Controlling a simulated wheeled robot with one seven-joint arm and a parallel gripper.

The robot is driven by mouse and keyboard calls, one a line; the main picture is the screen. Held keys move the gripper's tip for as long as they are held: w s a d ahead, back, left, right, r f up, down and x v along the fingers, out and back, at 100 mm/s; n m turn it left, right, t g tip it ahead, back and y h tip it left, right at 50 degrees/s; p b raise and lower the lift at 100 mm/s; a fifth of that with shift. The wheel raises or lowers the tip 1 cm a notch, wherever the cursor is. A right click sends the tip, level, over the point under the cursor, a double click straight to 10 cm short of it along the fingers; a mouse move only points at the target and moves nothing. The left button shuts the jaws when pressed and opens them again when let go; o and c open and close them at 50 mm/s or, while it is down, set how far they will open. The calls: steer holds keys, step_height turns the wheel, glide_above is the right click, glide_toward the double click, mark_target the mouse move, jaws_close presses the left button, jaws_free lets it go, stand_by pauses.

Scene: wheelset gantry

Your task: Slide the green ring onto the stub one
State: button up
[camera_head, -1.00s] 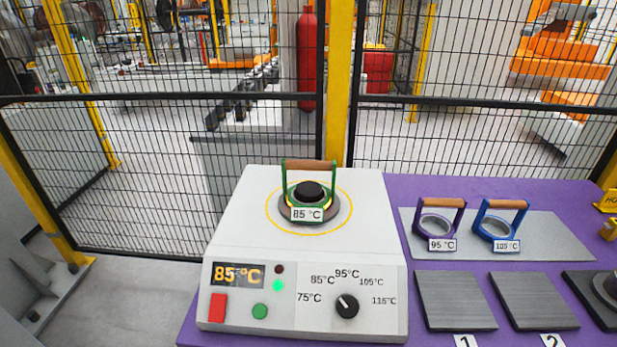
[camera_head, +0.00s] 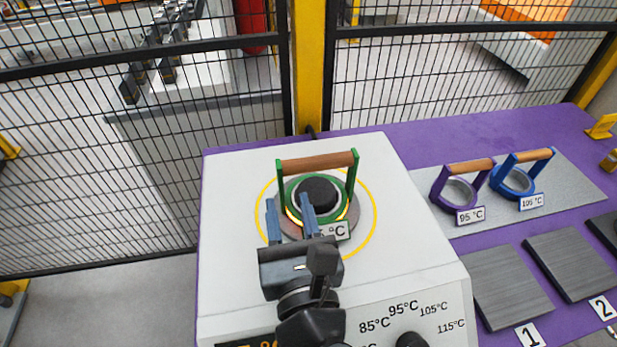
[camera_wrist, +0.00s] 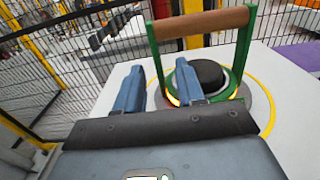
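The green ring (camera_head: 332,214) sits flat on the heater plate, around a dark round core (camera_head: 318,194). Its wooden handle (camera_head: 318,161) stands upright on two green posts, and its label is partly hidden by a finger. My gripper (camera_head: 288,205) is open and empty, in front of the ring and a little left of its middle. In the wrist view, the gripper's blue fingers (camera_wrist: 160,88) stand apart below the wooden handle (camera_wrist: 200,24), and the green ring (camera_wrist: 234,88) is behind the right finger. The stub cannot be made out.
The white heater (camera_head: 235,270) has a knob at its front. A mesh fence (camera_head: 60,150) stands behind.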

mark_target(281, 190)
steer(key=x, duration=0.4)
steer(key=p+x, duration=0.1)
steer(key=x, duration=0.1)
steer(key=shift+a+r, duration=0.1)
steer(key=shift+a, duration=0.15)
steer(key=shift+w+a, duration=0.15)
steer(key=shift+w, duration=0.4)
steer(key=shift+c, duration=0.2)
jaws_close()
